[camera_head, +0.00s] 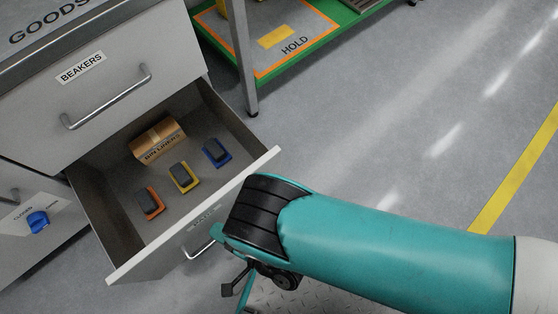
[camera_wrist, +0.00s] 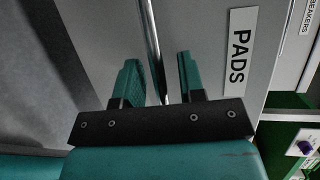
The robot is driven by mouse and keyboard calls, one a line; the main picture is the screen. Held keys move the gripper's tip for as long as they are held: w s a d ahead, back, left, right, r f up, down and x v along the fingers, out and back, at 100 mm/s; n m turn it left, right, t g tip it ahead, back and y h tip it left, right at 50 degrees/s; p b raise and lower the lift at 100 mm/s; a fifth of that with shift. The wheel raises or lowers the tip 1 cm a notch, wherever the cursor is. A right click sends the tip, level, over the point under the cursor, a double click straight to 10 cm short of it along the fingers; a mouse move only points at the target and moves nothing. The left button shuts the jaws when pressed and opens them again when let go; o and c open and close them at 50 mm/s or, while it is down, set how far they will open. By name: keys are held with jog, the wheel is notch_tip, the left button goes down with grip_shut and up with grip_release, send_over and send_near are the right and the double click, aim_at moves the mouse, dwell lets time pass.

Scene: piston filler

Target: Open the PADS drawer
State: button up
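The PADS drawer (camera_head: 118,264) stands pulled well out below the BEAKERS drawer, its inside visible. Its metal bar handle (camera_head: 197,252) is on the front, partly hidden behind my wrist in the head view. The PADS label (camera_wrist: 239,50) reads clearly in the wrist view. My gripper (camera_wrist: 157,62) is open. The handle bar (camera_wrist: 151,40) runs between the two teal fingers in that view, with gaps on both sides. How far the fingertips are from the drawer front is hard to tell.
The open drawer holds a BIN LINERS box (camera_head: 158,141) and orange (camera_head: 150,203), yellow (camera_head: 184,177) and blue (camera_head: 216,152) pads. The BEAKERS drawer (camera_head: 100,95) above is shut. A green-edged HOLD shelf (camera_head: 268,65) stands behind. Floor at right is clear.

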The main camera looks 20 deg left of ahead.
jog(key=p+v, duration=1.5)
jog(key=v, duration=0.2)
jog(key=shift+d+p, duration=0.2)
jog(key=shift+p, duration=0.15)
jog(key=shift+s, duration=0.2)
